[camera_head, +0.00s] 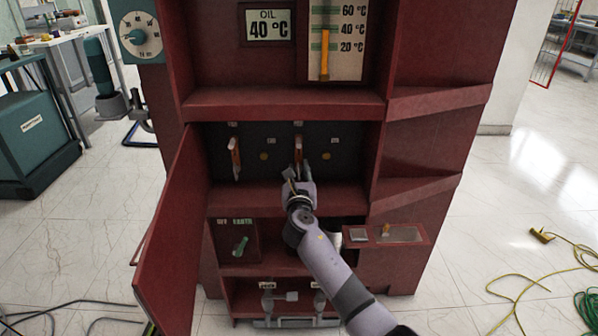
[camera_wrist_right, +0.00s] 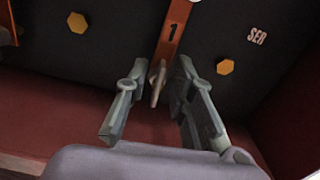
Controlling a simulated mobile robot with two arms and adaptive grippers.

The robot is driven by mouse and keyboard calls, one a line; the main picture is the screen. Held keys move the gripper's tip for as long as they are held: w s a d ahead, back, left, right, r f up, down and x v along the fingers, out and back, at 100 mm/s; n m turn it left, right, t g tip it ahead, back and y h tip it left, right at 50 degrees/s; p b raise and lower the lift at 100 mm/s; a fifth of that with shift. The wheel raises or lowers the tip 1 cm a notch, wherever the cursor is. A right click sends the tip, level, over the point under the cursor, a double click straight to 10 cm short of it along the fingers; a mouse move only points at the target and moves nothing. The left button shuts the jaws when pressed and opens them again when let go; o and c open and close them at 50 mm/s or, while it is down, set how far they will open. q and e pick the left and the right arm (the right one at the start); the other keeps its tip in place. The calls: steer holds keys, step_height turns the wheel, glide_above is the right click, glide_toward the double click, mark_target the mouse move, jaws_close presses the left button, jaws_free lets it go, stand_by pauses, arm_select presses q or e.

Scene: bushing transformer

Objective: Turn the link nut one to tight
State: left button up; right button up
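The copper link marked 1 (camera_wrist_right: 171,37) hangs on the dark panel inside the red cabinet; it also shows in the head view (camera_head: 298,147). A small pale wing-shaped nut (camera_wrist_right: 157,83) sits at its lower end in the wrist view; in the head view my gripper hides it. My right gripper (camera_wrist_right: 158,85) is in front of this link, and it shows in the head view too (camera_head: 297,175). Its fingers are apart, one on either side of the nut, with visible gaps. I cannot tell exactly how deep the nut lies between them. My left gripper is not in view.
A second copper link (camera_head: 235,158) hangs to the left. Yellow hexagonal studs (camera_wrist_right: 225,67) sit on the panel. A red door (camera_head: 175,240) stands open at the left. A shelf lies below the links, with an earth switch (camera_head: 240,246) under it.

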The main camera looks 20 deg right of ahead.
jaws_close()
